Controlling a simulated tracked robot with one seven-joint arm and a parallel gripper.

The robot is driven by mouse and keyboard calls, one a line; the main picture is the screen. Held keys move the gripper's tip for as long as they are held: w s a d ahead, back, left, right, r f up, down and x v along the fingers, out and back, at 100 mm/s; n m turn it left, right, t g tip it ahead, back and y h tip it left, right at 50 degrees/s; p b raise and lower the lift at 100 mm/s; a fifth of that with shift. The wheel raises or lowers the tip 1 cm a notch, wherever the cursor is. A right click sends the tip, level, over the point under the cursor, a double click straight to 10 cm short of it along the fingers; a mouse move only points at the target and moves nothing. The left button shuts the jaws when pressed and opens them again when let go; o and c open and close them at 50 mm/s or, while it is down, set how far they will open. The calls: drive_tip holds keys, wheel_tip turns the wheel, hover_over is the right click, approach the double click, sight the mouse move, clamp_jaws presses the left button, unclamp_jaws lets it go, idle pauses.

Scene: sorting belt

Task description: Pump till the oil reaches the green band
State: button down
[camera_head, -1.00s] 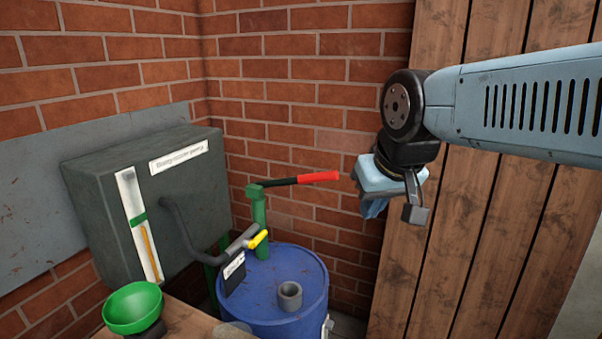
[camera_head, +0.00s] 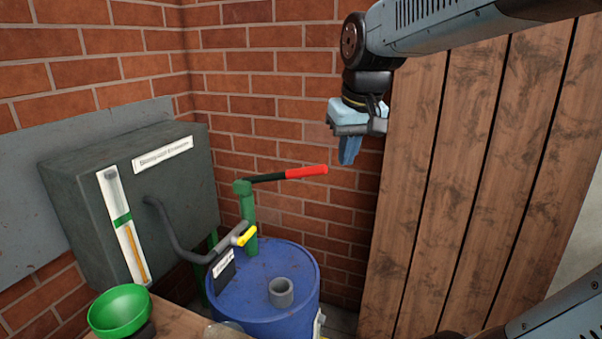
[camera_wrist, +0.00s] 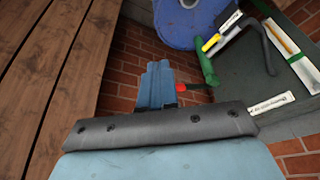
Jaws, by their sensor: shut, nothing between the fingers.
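The green hand pump (camera_head: 247,215) stands on the blue drum (camera_head: 270,305). Its black lever with a red grip (camera_head: 306,172) points right, tilted slightly up. The dark tank (camera_head: 75,195) on the left has a white sight gauge (camera_head: 122,228) with a green band (camera_head: 123,220); the amber oil column (camera_head: 137,255) tops out below the band. My gripper (camera_head: 348,152) is shut and empty, up and right of the red grip and apart from it. In the wrist view my gripper's fingers (camera_wrist: 156,84) point toward the red grip (camera_wrist: 181,87), which shows just beside them.
A green funnel (camera_head: 119,309) sits at the lower left on a wooden surface. A wooden plank panel (camera_head: 470,190) stands close on the right; brick wall lies behind.

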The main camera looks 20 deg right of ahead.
drive_tip(key=w+f+g, duration=0.1)
drive_tip(key=w, duration=0.7)
drive_tip(key=w+f+n+g, duration=0.1)
drive_tip(key=w+f+g, duration=0.1)
drive_tip(key=w, duration=0.7)
drive_tip(key=w+f+g, duration=0.1)
drive_tip(key=w, duration=0.8)
drive_tip(key=shift+w+a+f+n+g, duration=0.2)
drive_tip(key=shift+f+n+g, duration=0.1)
drive_tip(key=shift+f, duration=0.1)
drive_tip(key=shift+w+f, duration=0.25)
drive_tip(key=shift+w, duration=0.2)
drive_tip(key=shift+f, duration=0.1)
drive_tip(key=shift+s+d+f, duration=0.1)
drive_tip(key=shift+s+f, duration=0.1)
drive_tip(key=shift+f, duration=1.5)
drive_tip(key=shift+s+f, duration=0.2)
drive_tip(key=shift+f, duration=1.5)
